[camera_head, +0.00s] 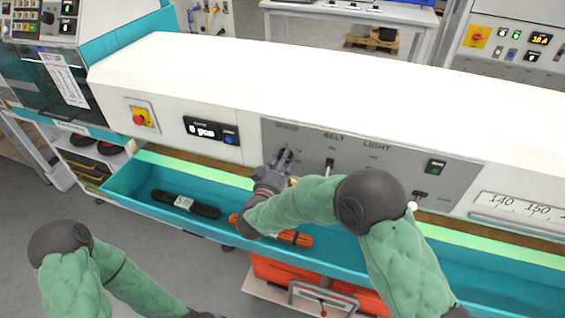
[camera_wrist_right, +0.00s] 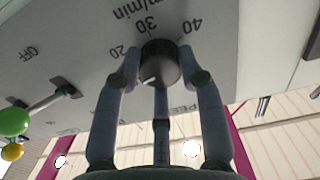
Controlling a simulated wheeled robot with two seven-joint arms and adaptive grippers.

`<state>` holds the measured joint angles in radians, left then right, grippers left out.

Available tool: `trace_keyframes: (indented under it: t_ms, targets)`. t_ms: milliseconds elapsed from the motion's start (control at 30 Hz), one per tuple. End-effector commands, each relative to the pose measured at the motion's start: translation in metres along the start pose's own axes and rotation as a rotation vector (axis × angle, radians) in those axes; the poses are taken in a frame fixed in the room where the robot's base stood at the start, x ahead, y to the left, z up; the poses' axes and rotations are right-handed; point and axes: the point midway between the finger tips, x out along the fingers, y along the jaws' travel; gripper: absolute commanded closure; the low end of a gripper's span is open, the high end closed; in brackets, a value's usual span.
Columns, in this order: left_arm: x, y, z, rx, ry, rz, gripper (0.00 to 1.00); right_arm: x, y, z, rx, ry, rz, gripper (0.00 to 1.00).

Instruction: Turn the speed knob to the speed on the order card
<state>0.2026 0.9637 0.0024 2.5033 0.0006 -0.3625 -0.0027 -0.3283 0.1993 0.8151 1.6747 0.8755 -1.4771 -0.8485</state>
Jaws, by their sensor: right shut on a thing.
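The speed knob (camera_wrist_right: 161,62) is dark and round, on the grey control panel (camera_head: 350,160) under the word SPEED. In the right wrist view its dial is upside down, with 20, 30, 40 and "m/min" around it. A pale mark shows on the knob's lower left in that view; I cannot tell which speed it gives. My right gripper (camera_head: 283,163) is at the panel, its fingers (camera_wrist_right: 161,78) closed around the knob.
BELT (camera_head: 329,164) and LIGHT switches sit right of the knob. A red emergency button (camera_head: 140,117) and a small display (camera_head: 203,130) are to the left.

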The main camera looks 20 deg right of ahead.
Motion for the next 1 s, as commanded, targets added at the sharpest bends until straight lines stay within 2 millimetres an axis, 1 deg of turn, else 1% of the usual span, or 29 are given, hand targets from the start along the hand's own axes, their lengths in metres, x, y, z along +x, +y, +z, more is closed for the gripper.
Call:
trace_keyframes:
  t_ms: [33,300,600,800,1000]
  targets:
    - [0.003,-0.001,0.000,0.000,0.000,0.000,0.60,-0.002,-0.001,0.008,0.035,-0.011,-0.004,0.93]
    - [0.013,-0.005,-0.001,0.000,0.000,0.000,0.60,-0.002,-0.002,0.009,0.291,-0.013,-0.003,0.93]
    - [0.026,-0.009,-0.001,0.000,0.000,0.000,0.60,-0.002,-0.003,0.010,0.531,-0.015,-0.002,0.93]
    - [0.031,-0.011,-0.001,0.000,0.000,0.000,0.60,-0.002,-0.003,0.009,0.639,-0.016,-0.003,0.93]
    - [0.034,-0.012,-0.001,0.000,0.000,0.000,0.60,-0.003,-0.004,0.009,0.698,-0.017,-0.003,0.93]
